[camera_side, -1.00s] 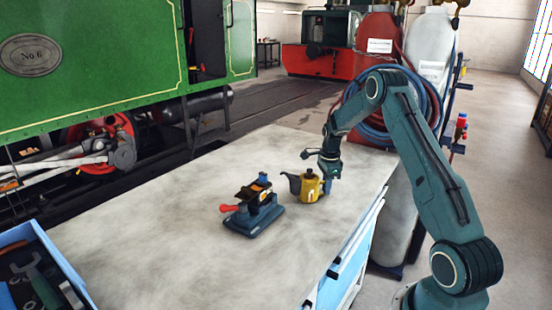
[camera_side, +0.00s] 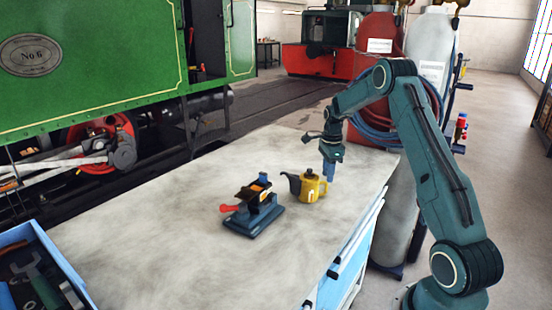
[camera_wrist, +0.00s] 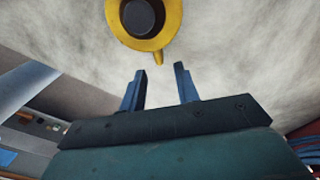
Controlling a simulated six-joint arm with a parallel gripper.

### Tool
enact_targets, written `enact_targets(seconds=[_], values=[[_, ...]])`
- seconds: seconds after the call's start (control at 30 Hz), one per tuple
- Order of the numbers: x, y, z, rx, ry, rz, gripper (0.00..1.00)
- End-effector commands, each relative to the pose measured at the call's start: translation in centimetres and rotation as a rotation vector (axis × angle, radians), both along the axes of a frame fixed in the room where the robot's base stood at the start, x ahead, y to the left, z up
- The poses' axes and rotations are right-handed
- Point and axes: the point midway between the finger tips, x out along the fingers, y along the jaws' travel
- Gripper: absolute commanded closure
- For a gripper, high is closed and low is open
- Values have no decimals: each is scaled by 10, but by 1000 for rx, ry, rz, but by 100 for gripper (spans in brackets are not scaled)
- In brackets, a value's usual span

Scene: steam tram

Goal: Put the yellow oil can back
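The yellow oil can (camera_side: 311,190) stands upright on the pale worktop, its dark spout pointing left. In the wrist view the can (camera_wrist: 172,22) shows from above at the top edge, with a dark round cap and a small yellow tab towards my fingers. My gripper (camera_side: 328,176) is just behind and right of the can, its fingers pointing down above the worktop. In the wrist view my gripper (camera_wrist: 159,86) has its two blue fingers apart with nothing between them. The can is beyond the fingertips, clear of them.
A small blue vise (camera_side: 255,212) with a red-ended handle stands left of the can. A blue tray (camera_side: 60,262) of tools is at the front left. The worktop (camera_side: 165,225) is otherwise mostly clear. Gas cylinders with coiled hoses (camera_side: 375,115) stand behind the bench's right end.

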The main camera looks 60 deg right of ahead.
Motion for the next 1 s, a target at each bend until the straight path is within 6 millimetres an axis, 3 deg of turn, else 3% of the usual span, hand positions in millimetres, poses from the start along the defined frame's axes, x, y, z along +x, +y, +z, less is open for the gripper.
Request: enact_targets(seconds=[0.2, 0.4, 1.0], values=[[0, -1, 37, -2, -2, 0, 69], [-1, -1, 58, -1, -1, -1, 69], [-1, -1, 65, 0, 0, 0, 69]])
